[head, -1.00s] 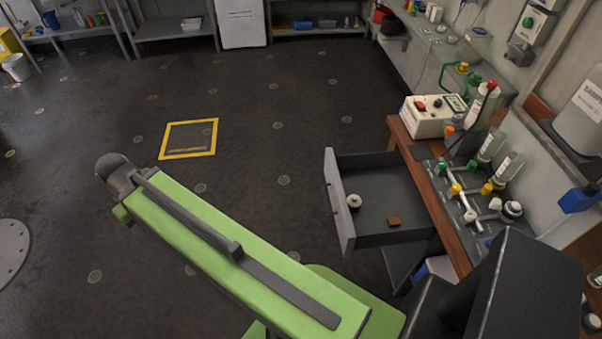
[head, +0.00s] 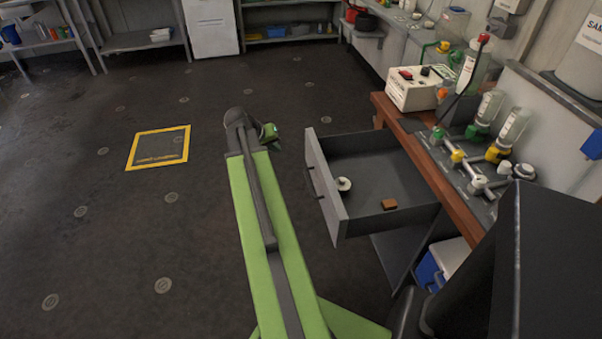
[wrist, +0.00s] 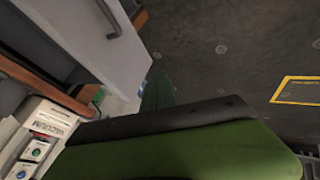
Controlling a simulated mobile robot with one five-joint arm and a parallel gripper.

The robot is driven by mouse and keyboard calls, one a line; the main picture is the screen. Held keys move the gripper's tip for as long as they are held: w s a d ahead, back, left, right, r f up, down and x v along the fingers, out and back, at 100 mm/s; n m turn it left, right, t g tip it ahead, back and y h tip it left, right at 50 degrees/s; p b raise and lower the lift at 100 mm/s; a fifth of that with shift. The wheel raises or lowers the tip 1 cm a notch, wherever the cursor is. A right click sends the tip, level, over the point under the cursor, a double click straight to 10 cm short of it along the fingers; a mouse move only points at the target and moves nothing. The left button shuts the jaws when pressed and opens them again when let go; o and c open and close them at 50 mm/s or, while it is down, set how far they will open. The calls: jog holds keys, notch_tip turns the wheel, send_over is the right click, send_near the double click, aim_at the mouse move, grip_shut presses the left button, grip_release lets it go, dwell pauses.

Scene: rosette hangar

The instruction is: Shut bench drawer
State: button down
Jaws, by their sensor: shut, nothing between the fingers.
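The bench drawer (head: 327,192) stands pulled out from the wooden-topped bench (head: 432,185). Its grey front faces left and carries a dark handle. Inside lie a white round item (head: 344,184) and a small brown block (head: 389,204). My gripper (head: 270,133) is at the far end of my green arm, left of the drawer front and apart from it. It is shut and empty; the arm end partly hides it. In the wrist view a pale panel with a dark handle (wrist: 109,20), probably the drawer front, shows at upper left.
A white control box (head: 411,88) and a valve manifold with bottles (head: 470,165) stand on the bench. A blue and white box (head: 440,262) sits below the drawer. The dark floor is open to the left, with a yellow-framed square (head: 158,147).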

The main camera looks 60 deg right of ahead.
jog(key=s+d, duration=0.2)
jog(key=b, duration=0.8)
send_near(307, 157)
notch_tip(307, 157, down, 3)
jog(key=d, duration=0.1)
jog(key=shift+s+d, duration=0.45)
jog(key=shift+d, duration=0.05)
